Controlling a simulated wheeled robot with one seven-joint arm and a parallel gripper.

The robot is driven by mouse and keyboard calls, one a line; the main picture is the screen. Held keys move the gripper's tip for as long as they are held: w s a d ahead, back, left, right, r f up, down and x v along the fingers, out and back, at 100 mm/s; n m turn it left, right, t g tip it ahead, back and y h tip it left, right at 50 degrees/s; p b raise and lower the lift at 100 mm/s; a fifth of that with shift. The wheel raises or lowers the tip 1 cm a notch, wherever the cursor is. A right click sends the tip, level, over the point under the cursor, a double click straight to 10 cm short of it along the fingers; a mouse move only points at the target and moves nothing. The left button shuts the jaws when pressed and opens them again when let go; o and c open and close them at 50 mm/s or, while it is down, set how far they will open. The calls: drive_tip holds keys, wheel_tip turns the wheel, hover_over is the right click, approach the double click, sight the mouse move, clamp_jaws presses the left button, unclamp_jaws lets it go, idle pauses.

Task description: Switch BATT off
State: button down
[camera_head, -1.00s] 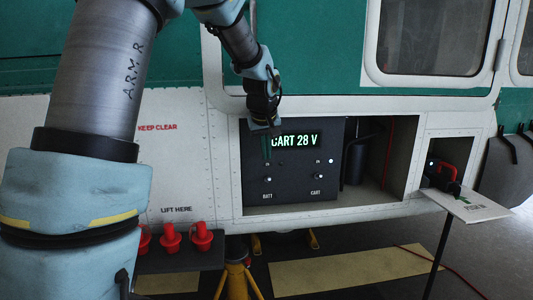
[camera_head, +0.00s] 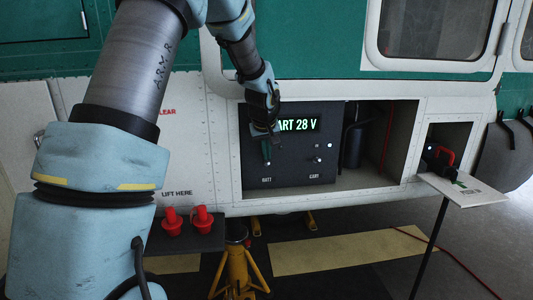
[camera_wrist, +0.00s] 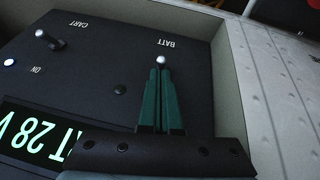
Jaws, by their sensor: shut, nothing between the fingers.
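The lamp (camera_wrist: 120,89) beside BATT looks dark. The dark panel (camera_head: 295,170) has a display (camera_head: 300,124) reading CART 28 V, partly covered by my gripper.
The CART switch (camera_head: 318,159) is to the right, with a lit lamp (camera_head: 331,145). A hose bay (camera_head: 375,150) opens right of the panel. A small bay with a red-handled plug (camera_head: 440,156) and lowered flap (camera_head: 463,189) is farther right. Red caps (camera_head: 187,220) stand lower left.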

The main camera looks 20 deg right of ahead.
sight(267, 163)
drive_tip(key=shift+s+f+b, duration=0.1)
drive_tip(key=shift+f+b, duration=0.2)
drive_tip(key=shift+b, duration=0.8)
drive_tip(key=shift+r+t, duration=0.15)
drive_tip(key=shift+t, duration=0.15)
drive_tip(key=shift+s+f+t+b, duration=0.3)
drive_tip(key=shift+t+b, duration=0.2)
drive_tip(key=shift+b, duration=2.5)
drive_tip(key=shift+f+b, duration=0.1)
drive_tip(key=shift+b, duration=0.75)
drive_tip(key=f+t+b, duration=0.1)
drive_tip(key=b, duration=0.5)
drive_tip(key=shift+s, duration=0.3)
drive_tip(key=t+b, duration=0.1)
drive_tip(key=b, duration=0.8)
drive_tip(key=s+t+h+b, duration=0.1)
drive_tip(key=t+b, duration=0.1)
drive_tip(key=b, duration=0.7)
drive_tip(key=shift+a+t, duration=0.15)
drive_tip(key=shift+t, duration=0.15)
drive_tip(key=shift+w, duration=0.1)
